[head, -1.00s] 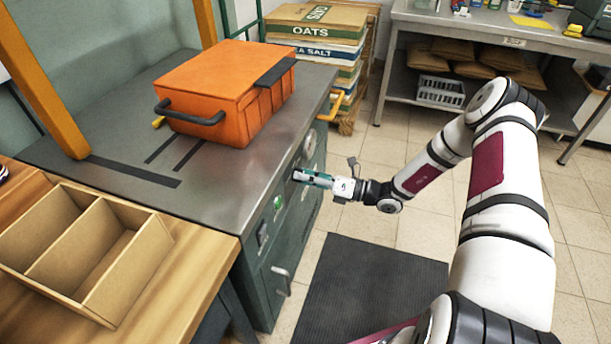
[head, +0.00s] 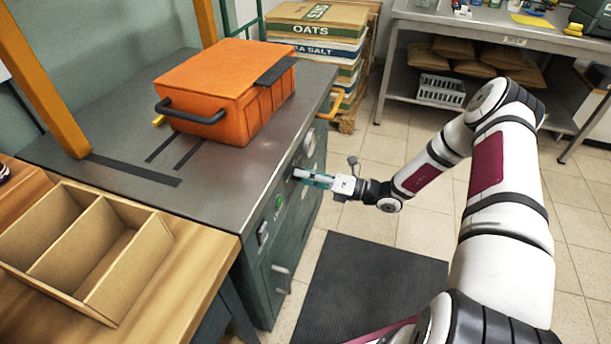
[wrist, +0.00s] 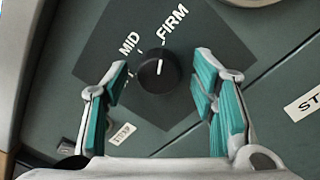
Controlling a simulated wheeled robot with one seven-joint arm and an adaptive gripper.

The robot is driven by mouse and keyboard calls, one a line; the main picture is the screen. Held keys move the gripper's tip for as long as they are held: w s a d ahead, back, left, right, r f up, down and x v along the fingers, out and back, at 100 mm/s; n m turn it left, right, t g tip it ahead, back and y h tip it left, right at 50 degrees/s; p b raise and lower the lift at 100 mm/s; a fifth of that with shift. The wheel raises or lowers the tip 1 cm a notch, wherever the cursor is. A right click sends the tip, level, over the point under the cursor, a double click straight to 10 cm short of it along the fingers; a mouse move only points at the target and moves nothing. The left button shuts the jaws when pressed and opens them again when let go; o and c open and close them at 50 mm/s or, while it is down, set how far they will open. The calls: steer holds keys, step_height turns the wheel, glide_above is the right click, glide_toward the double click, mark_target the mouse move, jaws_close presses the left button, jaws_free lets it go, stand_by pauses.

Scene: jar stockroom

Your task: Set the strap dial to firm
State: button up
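The strap dial (wrist: 158,73) is a round black knob on a dark plate in the wrist view. Its white line points up and slightly right, toward the tick by the word FIRM (wrist: 173,28). The word MID (wrist: 129,44) is to its upper left. A smaller label (wrist: 121,133) at lower left is hard to read. My gripper (wrist: 162,66) is open, with one teal-padded finger on each side of the knob and a visible gap to both. In the head view my gripper (head: 300,177) is at the machine's front panel and hides the dial.
The green machine (head: 235,190) carries an orange case (head: 215,85) on its metal top. A green button (head: 278,202) and a handle (head: 281,280) are on its front. A wooden divided tray (head: 130,255) is at left. Dark mat (head: 370,285) and open floor are at right.

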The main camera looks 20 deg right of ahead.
steer(key=v, duration=1.2)
stand_by(0.4)
steer(key=s+a+r+n+g+h, duration=0.2)
steer(key=s+a+r+n+g, duration=0.2)
steer(key=r+n, duration=0.3)
steer(key=s+a+r+n+g+h, duration=0.1)
steer(key=s+a+r+n+g, duration=0.35)
steer(key=r+n, duration=0.2)
steer(key=s+a+r+n+g+h, duration=0.2)
steer(key=s+a+r+n+g, duration=0.15)
steer(key=r+n+g, duration=0.35)
steer(key=s+d+r+n+t+h, duration=0.1)
steer(key=s+r+n+t+h, duration=0.15)
steer(key=s+n, duration=0.4)
steer(key=s+d+r+n+t+h, duration=0.1)
steer(key=s+r+n+h, duration=0.25)
steer(key=s, duration=0.55)
steer(key=s+d+r+n+t+h, duration=0.1)
steer(key=s+r+n+t+h, duration=0.1)
steer(key=s+r+n+h, duration=0.35)
step_height(320, 180, up, 18)
steer(key=s+t+y+p, duration=0.1)
steer(key=t+p, duration=0.2)
steer(key=p, duration=1.5)
steer(key=shift+s+a+m+t, duration=0.2)
steer(key=shift+s+m+t, duration=0.1)
steer(key=shift+s+m, duration=0.1)
